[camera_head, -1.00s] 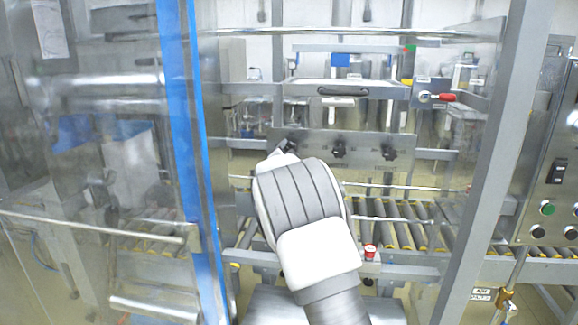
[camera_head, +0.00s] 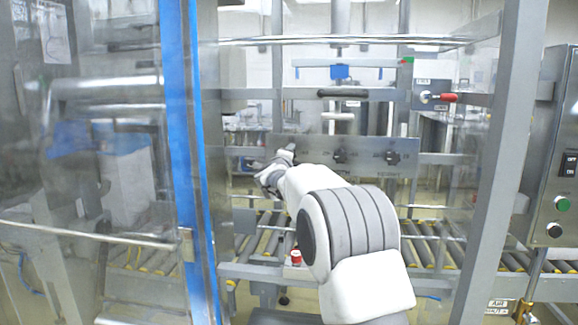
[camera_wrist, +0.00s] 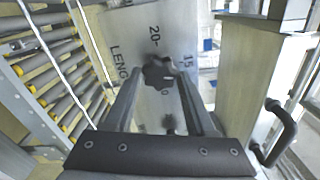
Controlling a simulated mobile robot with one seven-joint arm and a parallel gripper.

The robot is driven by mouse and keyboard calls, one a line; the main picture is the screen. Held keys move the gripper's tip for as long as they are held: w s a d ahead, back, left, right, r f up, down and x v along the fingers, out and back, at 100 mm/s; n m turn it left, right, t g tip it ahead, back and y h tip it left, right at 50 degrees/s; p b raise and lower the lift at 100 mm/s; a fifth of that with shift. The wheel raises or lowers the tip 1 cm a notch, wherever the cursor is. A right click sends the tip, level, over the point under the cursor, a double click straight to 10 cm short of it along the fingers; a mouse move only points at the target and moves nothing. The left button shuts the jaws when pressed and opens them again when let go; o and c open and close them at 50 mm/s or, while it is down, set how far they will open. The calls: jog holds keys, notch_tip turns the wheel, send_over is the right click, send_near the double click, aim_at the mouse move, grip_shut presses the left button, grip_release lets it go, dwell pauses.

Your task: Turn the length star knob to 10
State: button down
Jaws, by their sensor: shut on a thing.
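The black length star knob (camera_wrist: 160,72) shows in the wrist view on a grey metal plate (camera_wrist: 137,33). The plate carries the marks "20", "15" and part of the word "LENGTH". My gripper (camera_wrist: 160,76) has one finger on each side of the knob and is shut on it. In the head view, my gripper (camera_head: 274,165) is at the left end of the plate (camera_head: 315,145) and hides most of the length knob. I cannot read the knob's exact setting.
Two more star knobs, a middle one (camera_head: 340,156) and a right one (camera_head: 392,157), sit on the same plate. A roller conveyor (camera_head: 440,245) runs below. A blue-edged frame post (camera_head: 185,160) stands left, and a grey post (camera_head: 515,150) right.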

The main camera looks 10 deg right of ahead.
jog(key=shift+a+m+b, duration=0.1)
jog(key=shift+m+b, duration=4.5)
jog(key=shift+m, duration=3)
jog(key=shift+c, duration=1.1)
grip_release()
